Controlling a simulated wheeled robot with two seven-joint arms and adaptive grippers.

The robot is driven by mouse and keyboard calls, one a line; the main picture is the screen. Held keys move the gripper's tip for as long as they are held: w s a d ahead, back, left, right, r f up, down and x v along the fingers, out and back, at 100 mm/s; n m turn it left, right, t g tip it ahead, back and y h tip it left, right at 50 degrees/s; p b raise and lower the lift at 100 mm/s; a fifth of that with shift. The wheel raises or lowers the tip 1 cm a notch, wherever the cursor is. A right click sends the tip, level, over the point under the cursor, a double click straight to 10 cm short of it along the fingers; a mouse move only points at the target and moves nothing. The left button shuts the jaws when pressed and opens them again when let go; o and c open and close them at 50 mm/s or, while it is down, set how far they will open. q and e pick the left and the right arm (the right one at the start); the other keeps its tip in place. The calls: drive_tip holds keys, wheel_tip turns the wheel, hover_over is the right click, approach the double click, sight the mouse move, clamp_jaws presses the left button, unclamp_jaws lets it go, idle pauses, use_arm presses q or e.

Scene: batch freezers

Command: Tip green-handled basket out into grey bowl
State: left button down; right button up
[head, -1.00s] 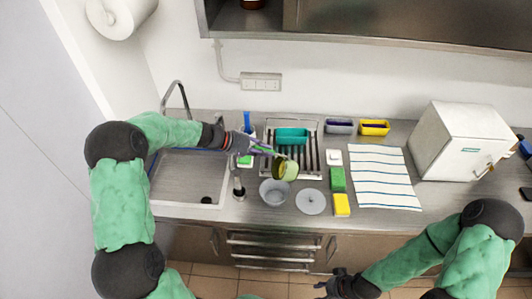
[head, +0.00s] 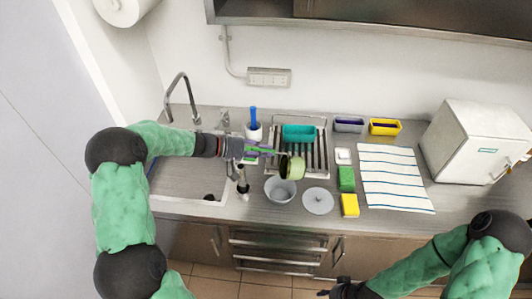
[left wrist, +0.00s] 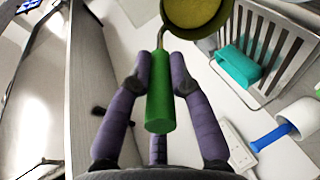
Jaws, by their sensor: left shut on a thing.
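My left gripper (head: 252,148) is shut on the green handle (left wrist: 160,92) of the basket. The basket (head: 292,167) is round and olive-yellow, held in the air above the counter, just behind and slightly right of the grey bowl's rim. It looks tilted, with its opening facing to the right and front. Part of it shows at the top of the left wrist view (left wrist: 192,12). The grey bowl (head: 280,190) stands on the counter below. I cannot make out the basket's contents. My right gripper (head: 340,289) is at the bottom edge, away from the counter; its fingers are unclear.
A grey round lid (head: 318,201) lies right of the bowl. A green block (head: 346,179) and yellow sponge (head: 350,205) lie further right. A dish rack with a teal tub (head: 299,132) stands behind. The sink (head: 186,178) is left. A striped towel (head: 392,178) lies right.

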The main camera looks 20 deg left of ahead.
use_arm(q)
drive_tip(key=s+a+f+t+h+b, duration=0.2)
drive_tip(key=f+b, duration=0.6)
drive_tip(key=b, duration=0.7)
drive_tip(key=shift+s+a+t+h+b, duration=0.15)
drive_tip(key=shift+a+t+h+b, duration=0.2)
drive_tip(key=shift+a+t+h, duration=1.05)
drive_tip(key=shift+d+r+g+h, duration=0.1)
drive_tip(key=shift+d+g+h, duration=0.4)
drive_tip(key=shift+g, duration=0.1)
